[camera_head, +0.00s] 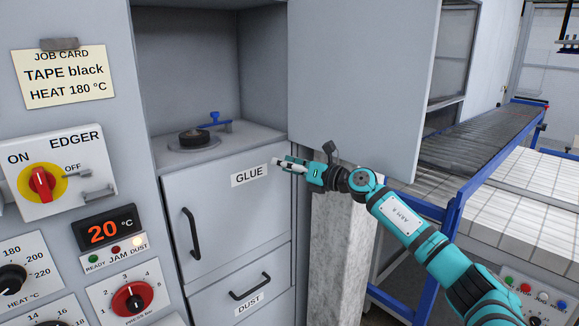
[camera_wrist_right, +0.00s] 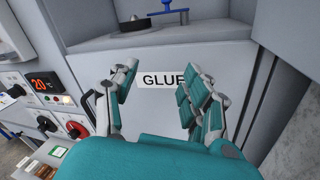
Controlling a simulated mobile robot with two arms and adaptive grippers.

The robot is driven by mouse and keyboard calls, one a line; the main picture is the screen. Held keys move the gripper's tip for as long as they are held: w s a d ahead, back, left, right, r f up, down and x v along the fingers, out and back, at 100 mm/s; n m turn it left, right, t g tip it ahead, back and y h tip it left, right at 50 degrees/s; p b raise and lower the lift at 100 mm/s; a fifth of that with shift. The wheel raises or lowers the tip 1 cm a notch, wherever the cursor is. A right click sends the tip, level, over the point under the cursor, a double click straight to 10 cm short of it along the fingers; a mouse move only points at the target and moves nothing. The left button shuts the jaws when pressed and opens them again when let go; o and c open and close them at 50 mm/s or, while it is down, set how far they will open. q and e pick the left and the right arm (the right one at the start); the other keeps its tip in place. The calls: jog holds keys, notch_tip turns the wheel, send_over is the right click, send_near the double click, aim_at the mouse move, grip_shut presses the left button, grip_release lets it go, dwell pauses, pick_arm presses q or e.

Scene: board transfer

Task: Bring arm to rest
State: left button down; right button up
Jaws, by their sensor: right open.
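My right arm (camera_head: 425,240), teal with dark joints, reaches in from the lower right in the head view. My right gripper (camera_head: 290,164) is in front of the grey machine near the upper right edge of the GLUE door (camera_head: 230,215). In the right wrist view the gripper (camera_wrist_right: 160,92) has its two fingers spread apart with nothing between them. The GLUE label (camera_wrist_right: 163,79) shows in the gap behind them. I cannot tell whether the fingertips touch the door. My left gripper is not in view.
An open grey door panel (camera_head: 360,80) hangs beside the upper compartment, above my right gripper. That compartment holds a dark round cap and a blue valve (camera_head: 213,123). A DUST drawer (camera_head: 245,290) is below. A blue-framed roller conveyor (camera_head: 480,135) stands at right. The edger switch (camera_head: 42,184) is at left.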

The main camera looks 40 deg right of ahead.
jog(key=shift+s, duration=0.1)
dwell(0.3)
notch_tip(320, 180, down, 28)
jog(key=m+h, duration=0.4)
jog(key=m, duration=0.8)
jog(key=s+a+f+m+g+h, duration=0.25)
jog(key=s+f+m, duration=0.4)
jog(key=f, duration=0.75)
jog(key=s+a+f+m+g+h, duration=0.1)
jog(key=s+f+m+g, duration=0.25)
jog(key=s+f, duration=0.75)
jog(key=s+a+f+m+g, duration=0.2)
jog(key=s+a+f+m, duration=0.1)
jog(key=s+f, duration=0.6)
jog(key=s+a+f+m+g, duration=0.2)
jog(key=s+a+f+m, duration=0.15)
jog(key=s+f, duration=0.55)
jog(key=s+a+f+m+g, duration=0.1)
jog(key=s+a+f+g, duration=0.1)
jog(key=s, duration=0.6)
jog(key=s+a+f+m+g, duration=0.2)
jog(key=s+a, duration=0.3)
jog(key=s, duration=0.4)
jog(key=s+a+f+m+g, duration=0.1)
jog(key=s+a+f+g, duration=0.1)
jog(key=s, duration=0.6)
jog(key=shift+s+a+f+y, duration=0.25)
jog(key=shift+a+f+y, duration=0.2)
jog(key=shift+a+f, duration=0.55)
